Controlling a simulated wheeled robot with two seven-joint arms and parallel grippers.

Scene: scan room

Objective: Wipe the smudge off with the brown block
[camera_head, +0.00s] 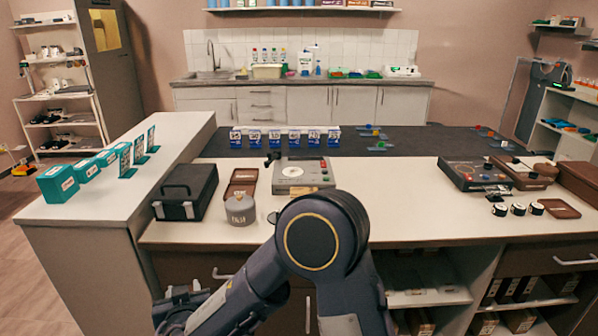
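A small tan-brown piece (300,190), which may be the brown block, lies on the white counter in front of the grey device; my arm hides part of it. A small dark patch (272,217) shows on the counter just left of my arm; I cannot tell whether it is the smudge. My large dark arm rises in the middle foreground and bends down to the lower left. Dark parts show at the lower left edge, below the counter top, but no fingertips can be made out. Neither gripper is clearly visible.
A grey device (302,174), a grey canister (240,209), a brown tray (241,183) and a black case (185,191) stand left of centre. A dark console (476,173) and several round black-and-white items stand at right. The counter (420,210) right of my arm is clear.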

